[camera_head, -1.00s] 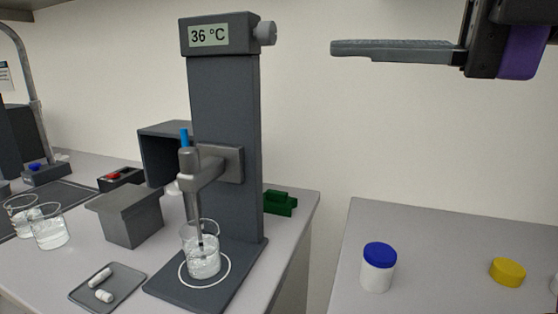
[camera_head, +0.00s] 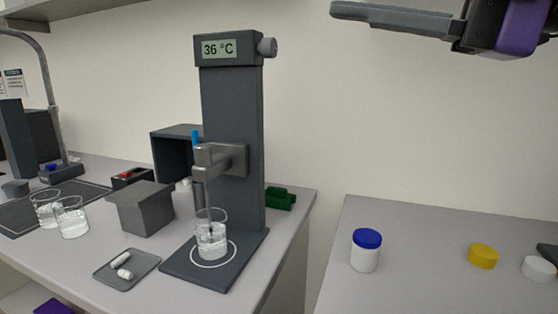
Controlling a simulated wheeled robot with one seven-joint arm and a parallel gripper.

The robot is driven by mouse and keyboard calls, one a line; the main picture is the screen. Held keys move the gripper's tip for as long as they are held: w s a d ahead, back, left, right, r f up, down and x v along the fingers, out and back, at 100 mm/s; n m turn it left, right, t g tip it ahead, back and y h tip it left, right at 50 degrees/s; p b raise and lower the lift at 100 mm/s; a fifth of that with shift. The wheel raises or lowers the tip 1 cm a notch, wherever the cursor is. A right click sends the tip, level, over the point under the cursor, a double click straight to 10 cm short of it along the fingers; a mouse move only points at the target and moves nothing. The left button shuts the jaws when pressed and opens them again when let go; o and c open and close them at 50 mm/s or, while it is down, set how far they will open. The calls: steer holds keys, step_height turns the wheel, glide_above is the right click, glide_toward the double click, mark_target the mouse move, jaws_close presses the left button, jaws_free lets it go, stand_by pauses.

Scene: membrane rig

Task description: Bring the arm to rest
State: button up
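My gripper (camera_head: 335,9) reaches in from the upper right, high above the right-hand counter and in front of the bare wall. One long grey finger shows, pointing left. The other finger cannot be made out, so its opening is unclear. No held object shows at the finger. The gripper is well apart from the rig (camera_head: 232,150), a dark column with a 36 °C display. A beaker of clear liquid (camera_head: 211,240) stands on the rig's base under a clamped probe (camera_head: 199,180).
A blue-lidded white jar (camera_head: 366,252), a yellow cap (camera_head: 483,256) and a white cap (camera_head: 538,268) sit on the right counter. The left counter holds two beakers (camera_head: 70,220), a grey box (camera_head: 140,207) and a tray (camera_head: 112,272) with white pieces. A gap separates the counters.

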steer(key=w+d+f+m+t+h+p, duration=0.15)
steer(key=w+d+m+t, duration=0.25)
steer(key=d+m+t, duration=0.4)
steer(key=w+d+f+m+t+h, duration=0.2)
steer(key=w+d+m+t, duration=0.25)
steer(key=m, duration=0.45)
steer(key=s+d+f+m+t+h+p, duration=0.1)
steer(key=d+f+m+t+h, duration=0.15)
steer(key=f+m+h, duration=0.7)
steer(key=s+d+f+m+t+h+p, duration=0.1)
steer(key=s+d+f+m+h+p, duration=0.15)
steer(key=f+m+h, duration=0.65)
steer(key=s+f+g+y+p, duration=0.1)
steer(key=s+f, duration=0.4)
steer(key=f, duration=0.3)
steer(key=s+f+g+p, duration=0.1)
steer(key=s+f, duration=0.5)
steer(key=f, duration=0.2)
steer(key=s+a+f+n+g+y+p, duration=0.1)
steer(key=s+f, duration=0.4)
steer(key=s, duration=0.6)
steer(key=s+a+f+n+g+y+p, duration=0.2)
steer(key=s+f+g, duration=0.4)
steer(key=s, duration=0.6)
steer(key=shift+a+f+n, duration=0.2)
steer(key=shift+a+n, duration=0.45)
steer(key=shift+a, duration=0.55)
